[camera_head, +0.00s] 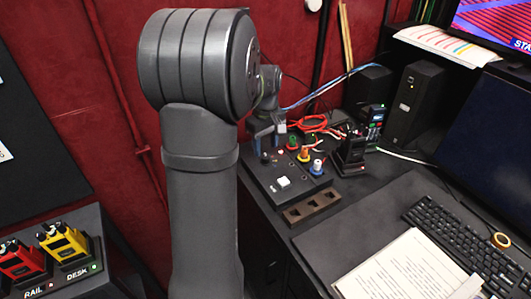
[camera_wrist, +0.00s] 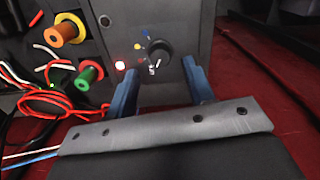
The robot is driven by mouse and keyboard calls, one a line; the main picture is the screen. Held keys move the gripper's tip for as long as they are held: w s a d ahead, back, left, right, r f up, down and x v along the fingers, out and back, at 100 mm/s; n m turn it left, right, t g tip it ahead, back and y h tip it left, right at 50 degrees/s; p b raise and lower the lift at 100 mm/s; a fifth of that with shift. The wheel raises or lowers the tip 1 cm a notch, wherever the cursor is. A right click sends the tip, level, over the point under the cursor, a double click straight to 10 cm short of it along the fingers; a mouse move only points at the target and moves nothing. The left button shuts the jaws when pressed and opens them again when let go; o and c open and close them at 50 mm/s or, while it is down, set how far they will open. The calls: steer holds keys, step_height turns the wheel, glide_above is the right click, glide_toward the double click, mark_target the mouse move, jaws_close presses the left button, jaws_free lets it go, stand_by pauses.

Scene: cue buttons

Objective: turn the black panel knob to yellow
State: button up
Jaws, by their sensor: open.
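The black panel knob (camera_wrist: 158,52) sits on the grey panel (camera_wrist: 178,22) in the wrist view. Contact is not visible. In the head view my gripper (camera_head: 266,130) is over the panel's far end, partly hidden by my arm.
In the head view a white button (camera_head: 283,182) is on the panel's near part. A black holder (camera_head: 351,152) and a speaker (camera_head: 414,105) stand to the right.

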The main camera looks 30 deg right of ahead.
mark_target(266, 157)
steer(key=shift+f, duration=1.9)
steer(key=c, duration=1)
